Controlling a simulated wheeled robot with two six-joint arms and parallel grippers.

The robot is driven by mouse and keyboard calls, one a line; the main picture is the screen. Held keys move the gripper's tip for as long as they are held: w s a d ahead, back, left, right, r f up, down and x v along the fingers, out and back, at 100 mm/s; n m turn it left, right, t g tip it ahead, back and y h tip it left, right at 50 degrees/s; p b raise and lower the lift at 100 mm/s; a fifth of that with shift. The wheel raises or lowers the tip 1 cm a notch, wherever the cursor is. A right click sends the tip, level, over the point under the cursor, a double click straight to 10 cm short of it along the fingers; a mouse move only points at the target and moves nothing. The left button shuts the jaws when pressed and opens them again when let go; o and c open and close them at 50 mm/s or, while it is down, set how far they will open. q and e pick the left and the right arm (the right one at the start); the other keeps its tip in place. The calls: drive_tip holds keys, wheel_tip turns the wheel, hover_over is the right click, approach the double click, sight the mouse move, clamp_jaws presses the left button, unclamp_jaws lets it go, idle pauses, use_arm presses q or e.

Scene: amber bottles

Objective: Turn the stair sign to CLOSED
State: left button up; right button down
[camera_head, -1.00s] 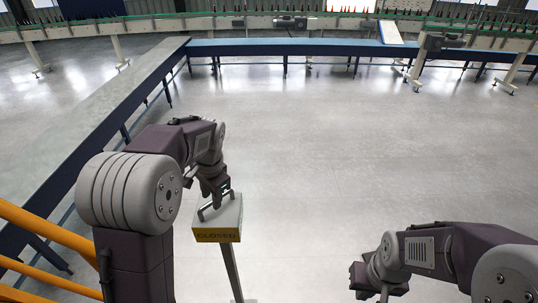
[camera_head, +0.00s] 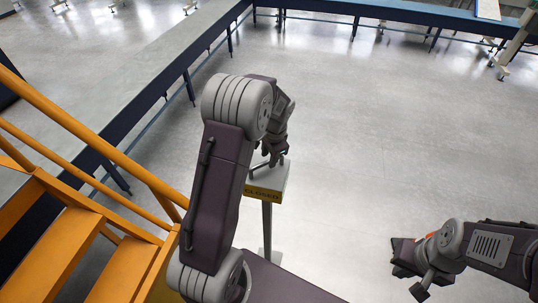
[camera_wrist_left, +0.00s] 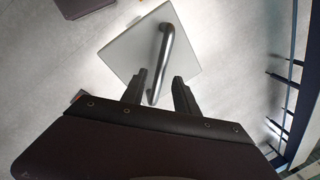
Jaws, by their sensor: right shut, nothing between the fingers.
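The stair sign (camera_head: 263,193) stands on a thin post in the head view, its yellow front face reading CLOSED. Its pale top carries a bent metal handle, which shows clearly in the left wrist view (camera_wrist_left: 164,55). My left gripper (camera_head: 272,160) is at the sign's top. In the left wrist view its two fingers (camera_wrist_left: 159,78) are apart, one on each side of the handle, with visible gaps. My right gripper (camera_head: 400,262) is shut and empty, off to the right over the floor, well apart from the sign. The sign's other faces are hidden.
Orange stairs with a railing (camera_head: 100,140) rise at the left, close to my left arm. A long conveyor (camera_head: 130,85) runs behind them, and another (camera_head: 390,12) crosses the back. The floor (camera_head: 390,140) right of the sign is clear.

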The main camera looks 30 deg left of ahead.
use_arm(q)
drive_tip(key=shift+s+a+f, duration=0.1)
drive_tip(key=shift+f, duration=0.4)
clamp_jaws()
idle(1.1)
